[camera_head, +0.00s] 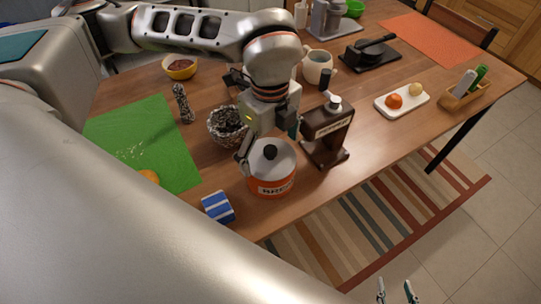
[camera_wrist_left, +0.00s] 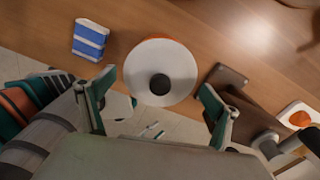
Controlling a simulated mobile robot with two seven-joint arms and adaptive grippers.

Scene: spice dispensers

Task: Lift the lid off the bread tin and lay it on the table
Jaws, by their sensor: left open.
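The bread tin (camera_head: 272,184) is a round orange-and-white tin with dark lettering, upright near the table's front edge. Its pale lid (camera_head: 284,163) with a dark round knob (camera_head: 270,152) sits on top. My left gripper (camera_head: 268,142) is above and just behind the tin, open and empty. In the left wrist view the lid (camera_wrist_left: 137,70) and its knob (camera_wrist_left: 160,84) show between and just beyond the fingertips of my left gripper (camera_wrist_left: 156,92), apart from them. My right gripper (camera_head: 396,291) is at the bottom edge, over the floor, its fingers apart and empty.
A dark dispenser (camera_head: 328,134) stands close right of the tin. A foil-like bowl (camera_head: 226,125) is behind it to the left. A blue-and-white box (camera_head: 218,207) lies at the front left. A green mat (camera_head: 145,140) is further left. Bare table (camera_head: 385,135) lies right of the dispenser.

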